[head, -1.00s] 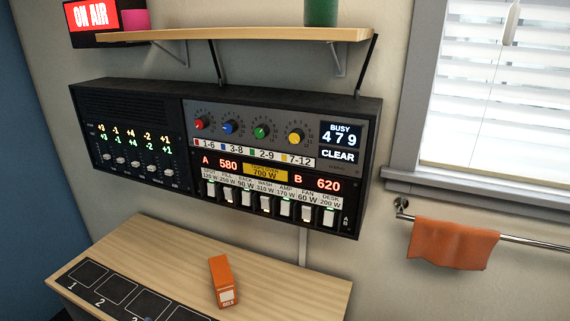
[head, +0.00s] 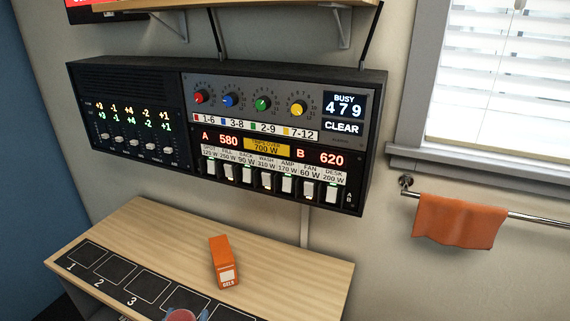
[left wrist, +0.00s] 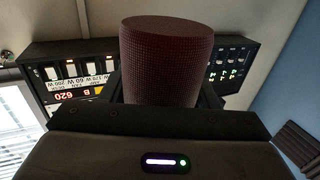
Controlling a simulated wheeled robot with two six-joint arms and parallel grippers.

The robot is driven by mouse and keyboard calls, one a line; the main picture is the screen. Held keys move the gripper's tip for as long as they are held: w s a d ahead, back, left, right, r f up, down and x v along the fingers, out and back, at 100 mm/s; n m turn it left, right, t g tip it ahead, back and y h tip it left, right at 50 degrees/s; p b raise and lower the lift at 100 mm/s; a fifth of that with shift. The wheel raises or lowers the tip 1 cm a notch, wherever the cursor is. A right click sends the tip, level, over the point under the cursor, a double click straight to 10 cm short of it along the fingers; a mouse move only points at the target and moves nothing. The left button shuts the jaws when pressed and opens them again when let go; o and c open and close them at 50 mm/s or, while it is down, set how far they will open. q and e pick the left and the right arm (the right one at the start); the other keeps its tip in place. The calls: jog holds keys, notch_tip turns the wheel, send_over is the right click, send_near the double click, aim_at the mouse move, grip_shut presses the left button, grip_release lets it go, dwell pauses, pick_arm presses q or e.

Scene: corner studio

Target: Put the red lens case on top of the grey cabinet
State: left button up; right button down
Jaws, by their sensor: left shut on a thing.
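The red lens case (head: 181,315) shows as a round red top at the bottom edge of the head view. My left gripper (head: 186,312) is shut on it, with bluish fingertips at its sides. The cabinet (head: 165,228) has a light wood top and a grey body that shows little. The case appears in front of the cabinet's front edge; I cannot tell its height above the top. My right gripper is not in view.
An orange box (head: 223,262) lies on the cabinet top. A black strip with numbered squares (head: 113,274) runs along its front edge. A black control panel (head: 220,130) hangs on the wall above. The wood around the box is clear. An orange towel (head: 458,220) hangs at the right.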

pick_arm(q)
jog(key=shift+d+r, duration=0.15)
jog(key=shift+w+d+r+m+h, duration=0.15)
jog(key=shift+w+d+m+h, duration=0.25)
jog(key=shift+d+h, duration=0.15)
jog(key=w+d+r+m+g+h, duration=0.35)
jog(key=d+m+g+h, duration=0.2)
jog(key=d+h, duration=0.2)
jog(key=w+d+r+m+g+h, duration=0.2)
jog(key=w+d+m+g+h, duration=0.25)
jog(key=d+m+h, duration=0.35)
jog(key=a+f+n+t+y, duration=0.5)
jog(key=f+n+t, duration=0.1)
jog(key=f, duration=0.3)
jog(key=s+a+n+t+y, duration=0.1)
jog(key=s+a+n+y, duration=0.1)
jog(key=a+y, duration=0.1)
jog(key=s+a+r+n+t+y, duration=0.1)
jog(key=s+a+n+y, duration=0.2)
jog(key=a+y, duration=0.1)
jog(key=s+a+r+n+t+y, duration=0.1)
jog(key=s+a+n+t+y, duration=0.1)
jog(key=s+a+n+y, duration=0.1)
jog(key=shift+a+r+y, duration=0.25)
jog(key=shift+a+y, duration=0.25)
jog(key=shift+a, duration=0.05)
jog(key=shift+s+a+r+y, duration=0.3)
jog(key=shift+s+a+r, duration=0.05)
jog(key=shift+s, duration=0.15)
